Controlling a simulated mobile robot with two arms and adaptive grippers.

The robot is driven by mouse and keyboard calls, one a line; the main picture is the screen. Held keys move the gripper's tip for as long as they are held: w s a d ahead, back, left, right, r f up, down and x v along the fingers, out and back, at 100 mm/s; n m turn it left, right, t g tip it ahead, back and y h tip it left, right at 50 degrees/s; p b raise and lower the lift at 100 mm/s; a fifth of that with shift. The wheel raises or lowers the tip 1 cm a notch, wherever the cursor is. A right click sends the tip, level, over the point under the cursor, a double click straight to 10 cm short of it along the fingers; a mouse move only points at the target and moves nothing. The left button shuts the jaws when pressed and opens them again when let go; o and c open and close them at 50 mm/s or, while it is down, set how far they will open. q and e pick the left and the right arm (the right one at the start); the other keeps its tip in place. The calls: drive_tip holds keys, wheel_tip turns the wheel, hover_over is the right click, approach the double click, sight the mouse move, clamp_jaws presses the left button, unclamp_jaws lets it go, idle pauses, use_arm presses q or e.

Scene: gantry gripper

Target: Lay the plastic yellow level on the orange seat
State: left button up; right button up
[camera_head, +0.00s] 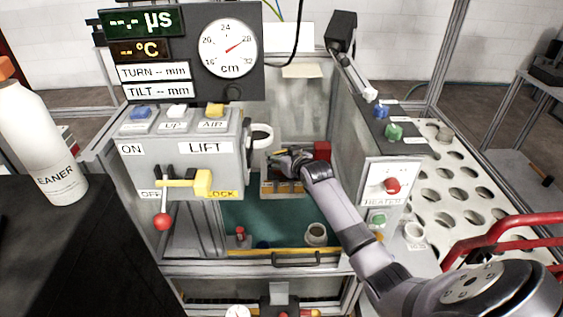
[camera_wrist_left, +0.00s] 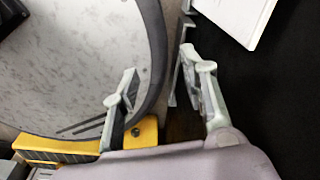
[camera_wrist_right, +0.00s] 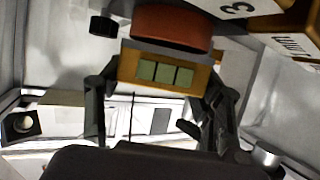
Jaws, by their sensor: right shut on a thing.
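The yellow level (camera_wrist_right: 165,72), a yellow-orange block with green windows, lies between the fingers of my right gripper (camera_wrist_right: 160,90) in the right wrist view. The gripper is shut on it. A round orange-red piece (camera_wrist_right: 170,28), perhaps the orange seat, shows just beyond the level; I cannot tell if they touch. In the head view my right gripper (camera_head: 285,160) is inside the machine bay, and the level cannot be made out clearly. My left gripper (camera_wrist_left: 163,90) shows only in the left wrist view, with its fingers apart and nothing between them.
An orange compartmented holder (camera_head: 283,188) stands under my right gripper. The lift panel (camera_head: 185,150) is to the left and the heater box (camera_head: 390,190) to the right. A cup (camera_head: 316,234) stands on the green bay floor (camera_head: 280,220). A white bottle (camera_head: 40,140) stands far left.

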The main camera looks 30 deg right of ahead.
drive_tip(key=shift+w, duration=0.1)
drive_tip(key=o, duration=0.8)
drive_tip(key=shift+f, duration=0.2)
drive_tip(key=o, duration=0.4)
use_arm(q)
drive_tip(key=shift+w, duration=0.9)
use_arm(e)
drive_tip(key=shift+o, duration=0.2)
use_arm(q)
drive_tip(key=shift+s, duration=0.1)
